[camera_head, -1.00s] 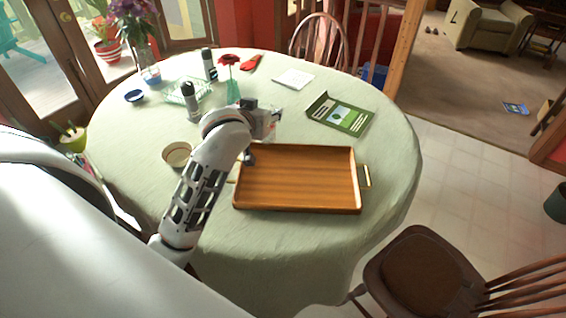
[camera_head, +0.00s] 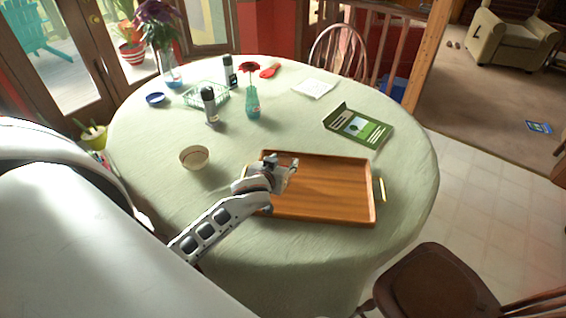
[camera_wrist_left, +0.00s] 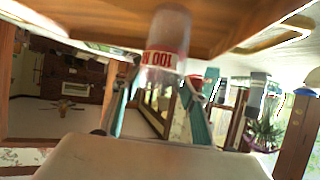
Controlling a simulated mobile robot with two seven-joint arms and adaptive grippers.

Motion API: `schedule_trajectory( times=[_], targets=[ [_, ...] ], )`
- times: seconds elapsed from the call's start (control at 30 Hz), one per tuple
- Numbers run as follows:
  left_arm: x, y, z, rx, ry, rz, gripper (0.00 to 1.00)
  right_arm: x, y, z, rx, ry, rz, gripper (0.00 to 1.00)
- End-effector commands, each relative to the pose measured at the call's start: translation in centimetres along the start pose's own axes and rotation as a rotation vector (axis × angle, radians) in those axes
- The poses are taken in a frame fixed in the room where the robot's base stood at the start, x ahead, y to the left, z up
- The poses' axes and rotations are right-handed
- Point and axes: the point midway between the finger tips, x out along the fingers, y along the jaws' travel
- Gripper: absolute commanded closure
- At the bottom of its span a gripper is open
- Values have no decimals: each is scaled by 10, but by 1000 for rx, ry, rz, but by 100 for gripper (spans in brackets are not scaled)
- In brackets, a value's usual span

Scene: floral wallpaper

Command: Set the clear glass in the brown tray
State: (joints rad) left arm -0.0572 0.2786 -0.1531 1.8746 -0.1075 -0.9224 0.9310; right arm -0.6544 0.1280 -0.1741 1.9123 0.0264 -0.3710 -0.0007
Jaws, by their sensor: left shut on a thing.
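The brown wooden tray (camera_head: 340,205) lies on the table, with a brass handle at its right end. My left gripper (camera_head: 284,172) is over the tray's left part. In the left wrist view, the clear glass (camera_wrist_left: 168,35) with red lettering is between the fingers of my gripper (camera_wrist_left: 160,88), which is shut on it. That view is upside down, and the tray's wood (camera_wrist_left: 225,22) shows right behind the glass. I cannot tell whether the glass touches the tray. In the head view the gripper mostly hides the glass. My right gripper is not in view.
A bowl (camera_head: 194,157) sits left of the tray. A dark bottle (camera_head: 210,105), a teal vase with a red flower (camera_head: 252,102) and a green basket (camera_head: 207,95) stand farther back. The tray's right part is bare.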

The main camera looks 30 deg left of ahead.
Motion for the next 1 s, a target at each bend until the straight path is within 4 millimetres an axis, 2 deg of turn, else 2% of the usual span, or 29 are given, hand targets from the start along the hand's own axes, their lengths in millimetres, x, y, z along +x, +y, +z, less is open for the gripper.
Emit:
schedule_trajectory(
  times=[0.4,0.43,0.5,0.87,1.0],
  targets=[
    [2,0,5,-1,1,0,95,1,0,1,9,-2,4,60],
    [2,0,5,0,0,0,52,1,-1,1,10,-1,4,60],
    [2,0,5,0,0,0,40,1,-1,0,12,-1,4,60],
    [1,0,2,1,1,0,40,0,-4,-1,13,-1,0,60],
    [-10,1,3,-3,-1,2,40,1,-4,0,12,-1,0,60]
  ],
)
